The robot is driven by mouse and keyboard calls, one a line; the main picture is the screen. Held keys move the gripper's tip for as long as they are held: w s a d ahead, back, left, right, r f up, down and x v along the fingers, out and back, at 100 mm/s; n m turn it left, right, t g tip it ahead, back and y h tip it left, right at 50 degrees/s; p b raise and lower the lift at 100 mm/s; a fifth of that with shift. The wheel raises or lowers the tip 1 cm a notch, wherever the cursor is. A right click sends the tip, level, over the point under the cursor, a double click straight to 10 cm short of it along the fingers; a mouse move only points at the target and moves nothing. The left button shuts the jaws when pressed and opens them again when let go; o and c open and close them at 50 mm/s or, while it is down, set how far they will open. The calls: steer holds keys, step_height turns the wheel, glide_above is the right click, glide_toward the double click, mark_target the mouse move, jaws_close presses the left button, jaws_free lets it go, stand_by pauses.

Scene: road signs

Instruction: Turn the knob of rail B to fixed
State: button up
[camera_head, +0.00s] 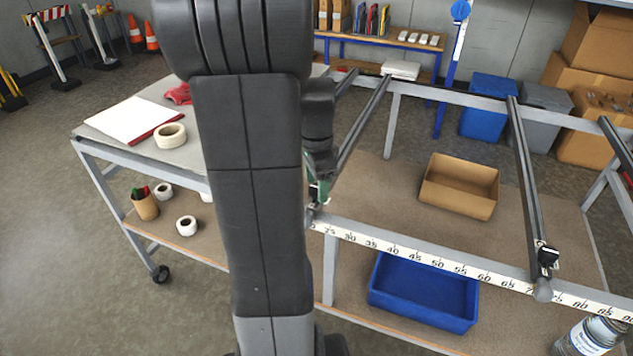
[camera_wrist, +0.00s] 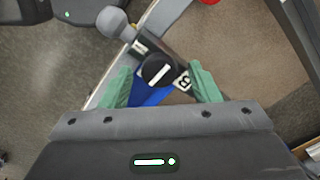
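The knob of rail B (camera_wrist: 158,71) is round and black with a white line, which slants from lower left to upper right in the wrist view. A white label with the letter B (camera_wrist: 184,82) sits beside it, and a smaller label (camera_wrist: 138,46), too small to read, lies on its other side. A grey ball end (camera_wrist: 113,21) is past that label. My gripper (camera_wrist: 160,88) is open, its green fingers on either side of the knob with visible gaps. In the head view my gripper (camera_head: 319,190) is at rail B's near end; the knob there is largely hidden.
A second rail (camera_head: 525,160) with a black knob (camera_head: 547,256) stands to the right. A numbered scale (camera_head: 430,256) runs along the frame's front bar. A blue bin (camera_head: 424,292) and a cardboard box (camera_head: 460,186) sit lower down. A cart (camera_head: 190,155) with tape and papers is left.

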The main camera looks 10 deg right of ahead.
step_height(320, 180, up, 14)
stand_by(0.6)
steer(key=shift+f, duration=0.2)
step_height(320, 180, down, 14)
steer(key=shift+r, duration=0.15)
stand_by(0.5)
steer(key=shift+r, duration=0.1)
